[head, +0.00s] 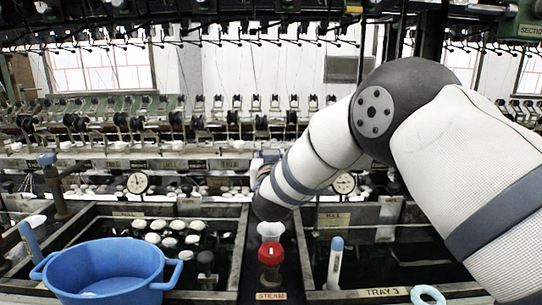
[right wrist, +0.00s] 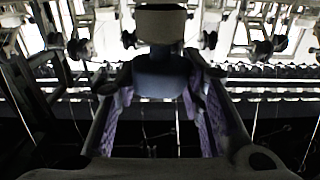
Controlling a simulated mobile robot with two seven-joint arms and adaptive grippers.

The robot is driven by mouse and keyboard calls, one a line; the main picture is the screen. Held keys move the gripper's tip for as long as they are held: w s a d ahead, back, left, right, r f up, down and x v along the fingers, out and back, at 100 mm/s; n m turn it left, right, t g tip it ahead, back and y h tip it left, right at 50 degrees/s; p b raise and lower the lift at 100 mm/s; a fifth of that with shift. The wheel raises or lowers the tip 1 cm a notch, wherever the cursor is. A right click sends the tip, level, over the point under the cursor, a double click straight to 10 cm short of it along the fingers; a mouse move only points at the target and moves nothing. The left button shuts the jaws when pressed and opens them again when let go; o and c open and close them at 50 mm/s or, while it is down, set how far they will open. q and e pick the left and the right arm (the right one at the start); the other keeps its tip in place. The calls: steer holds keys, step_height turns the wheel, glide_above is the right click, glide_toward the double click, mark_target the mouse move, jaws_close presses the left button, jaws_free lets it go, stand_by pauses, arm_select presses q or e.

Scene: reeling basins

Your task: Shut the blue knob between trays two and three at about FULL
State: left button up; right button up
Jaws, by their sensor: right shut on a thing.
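My right arm comes in from the right in the head view and reaches to the middle, between the two trays. Its gripper (head: 264,163) is mostly hidden behind my own wrist. In the right wrist view, my right gripper's (right wrist: 160,105) two purple-padded fingers are closed on either side of a dark blue knob (right wrist: 160,76). The knob is hidden by my arm in the head view, so its setting cannot be read. A FULL plate (head: 333,220) shows on tray three (head: 385,292), and another FULL plate (head: 128,213) on the left tray (head: 227,212). My left gripper is not in view.
A red knob (head: 270,254) marked STEAM stands in front of my wrist, with a white cup-like piece (head: 270,231) behind it. A blue basin (head: 105,272) sits over the left tray. A blue-topped tube (head: 335,262) stands in tray three. Another blue knob (head: 46,159) is far left.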

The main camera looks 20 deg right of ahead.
steer(key=shift+m+h, duration=0.4)
steer(key=o, duration=1.2)
steer(key=shift+c, duration=0.2)
steer(key=v, duration=1.2)
steer(key=shift+r, duration=0.2)
